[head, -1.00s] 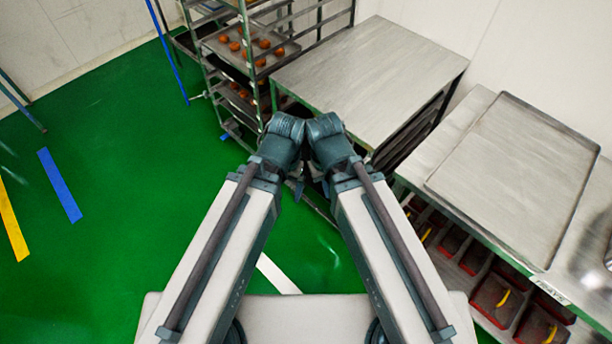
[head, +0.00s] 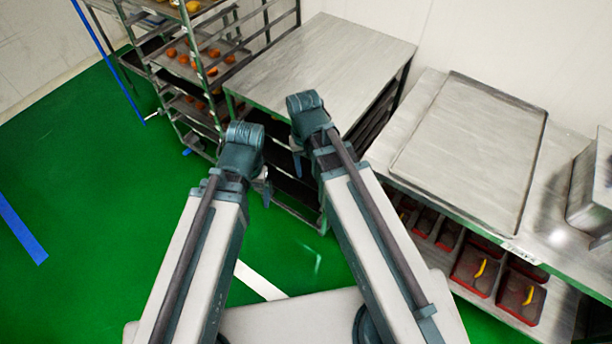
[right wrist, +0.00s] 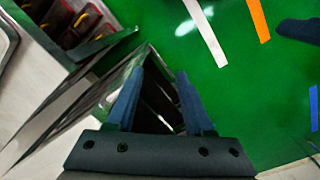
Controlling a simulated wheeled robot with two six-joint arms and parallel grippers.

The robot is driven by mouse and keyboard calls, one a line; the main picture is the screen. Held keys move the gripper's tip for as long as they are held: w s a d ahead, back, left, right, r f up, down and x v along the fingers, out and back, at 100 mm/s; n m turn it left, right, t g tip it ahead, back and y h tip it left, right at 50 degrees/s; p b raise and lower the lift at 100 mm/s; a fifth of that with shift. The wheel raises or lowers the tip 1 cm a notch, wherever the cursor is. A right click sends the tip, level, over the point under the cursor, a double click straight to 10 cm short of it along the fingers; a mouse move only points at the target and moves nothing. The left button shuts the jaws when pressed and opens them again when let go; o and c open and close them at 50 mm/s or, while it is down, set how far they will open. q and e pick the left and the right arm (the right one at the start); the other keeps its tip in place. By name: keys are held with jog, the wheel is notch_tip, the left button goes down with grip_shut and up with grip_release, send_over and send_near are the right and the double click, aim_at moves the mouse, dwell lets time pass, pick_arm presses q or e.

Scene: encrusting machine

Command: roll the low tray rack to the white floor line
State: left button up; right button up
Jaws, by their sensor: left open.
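The low tray rack (head: 330,55) stands ahead in the head view, with a flat steel top and dark trays in its open frame. The white floor line (head: 260,281) lies on the green floor in front of my base; it also shows in the right wrist view (right wrist: 206,32). My left gripper (head: 266,192) is open near the rack's front left side; its fingertips are hard to make out. My right gripper (right wrist: 160,72) is open in the right wrist view, with the rack's frame (right wrist: 105,88) below and between its fingers; contact cannot be told.
A tall rack (head: 185,60) with trays of round buns stands at the left of the low rack. A steel table (head: 420,185) with a large tray and red bins (head: 475,270) beneath stands at the right. Green floor is free at the left, with a blue line (head: 20,230).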

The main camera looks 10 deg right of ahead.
jog(key=w+d+m, duration=0.1)
jog(key=w+d, duration=0.2)
jog(key=w+d+m, duration=0.1)
jog(key=w+d, duration=0.1)
jog(key=w, duration=0.1)
jog(key=shift+d+f+m+y, duration=0.15)
jog(key=shift+d+m+y, duration=0.15)
jog(key=shift+d+m, duration=0.1)
notch_tip(320, 180, down, 14)
jog(key=b, duration=1.4)
jog(key=shift+s, duration=0.15)
grip_shut()
jog(key=shift+w+a, duration=0.15)
jog(key=shift+w, duration=0.05)
